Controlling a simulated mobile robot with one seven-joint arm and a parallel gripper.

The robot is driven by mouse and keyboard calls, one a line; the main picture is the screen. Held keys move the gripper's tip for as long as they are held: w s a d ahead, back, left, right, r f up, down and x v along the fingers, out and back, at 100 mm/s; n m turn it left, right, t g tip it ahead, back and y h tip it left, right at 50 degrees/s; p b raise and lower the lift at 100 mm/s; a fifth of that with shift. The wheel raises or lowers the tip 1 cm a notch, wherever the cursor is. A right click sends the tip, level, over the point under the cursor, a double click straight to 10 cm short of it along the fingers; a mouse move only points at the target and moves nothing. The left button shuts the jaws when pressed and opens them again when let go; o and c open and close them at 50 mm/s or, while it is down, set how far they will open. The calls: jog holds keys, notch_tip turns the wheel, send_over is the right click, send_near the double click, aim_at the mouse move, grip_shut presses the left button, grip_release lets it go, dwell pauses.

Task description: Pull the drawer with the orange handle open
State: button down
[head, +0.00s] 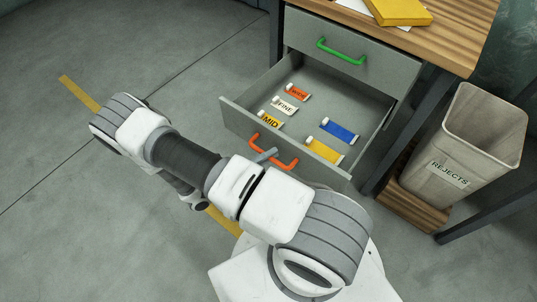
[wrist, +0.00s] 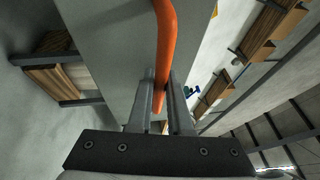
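The drawer (head: 285,137) under the wooden-topped bench is pulled well out, its inside showing. Its orange handle (head: 285,163) is on the grey front panel. In the wrist view the orange handle (wrist: 166,45) runs between the two fingers of my gripper (wrist: 161,88). The fingers lie close along both sides of the bar and look shut on it.
Several labelled rolls, such as an orange one (head: 298,92) and a blue one (head: 339,131), lie in the drawer. A shut drawer with a green handle (head: 341,52) is above. A bin marked REJECTS (head: 470,150) stands right. The floor at left is clear.

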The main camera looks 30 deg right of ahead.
jog(key=c, duration=0.8)
grip_release()
jog(key=shift+c, duration=0.2)
jog(key=shift+a, duration=0.15)
jog(key=a+f, duration=0.3)
jog(key=a, duration=1.4)
jog(key=shift+p, duration=0.4)
jog(key=shift+w, duration=0.1)
